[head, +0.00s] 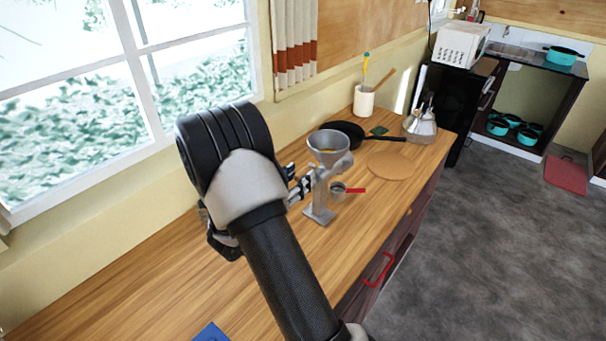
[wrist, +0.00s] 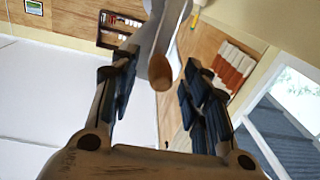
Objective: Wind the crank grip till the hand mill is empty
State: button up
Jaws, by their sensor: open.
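The grey metal hand mill (head: 320,190) stands upright on the wooden counter. Its funnel hopper (head: 328,148) shows some yellow contents inside. My gripper (head: 298,181) is beside the mill, on its left in the head view. In the wrist view the brown wooden crank grip (wrist: 160,73) sits on its metal crank arm (wrist: 158,35), between my two open fingers, with visible gaps on both sides. My gripper also shows in the wrist view (wrist: 160,90). In the head view the crank grip is hidden or too small to tell.
A small cup with a red handle (head: 354,190) is at the mill's right side. A round board (head: 391,164), a black pan (head: 346,130), a utensil crock (head: 364,103) and a kettle (head: 421,122) stand farther back. A blue object (head: 211,333) lies near the front. The left counter is mostly clear.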

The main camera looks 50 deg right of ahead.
jog(key=shift+w+d, duration=0.2)
jog(key=shift+d, duration=1)
jog(key=shift+c, duration=0.2)
grip_shut()
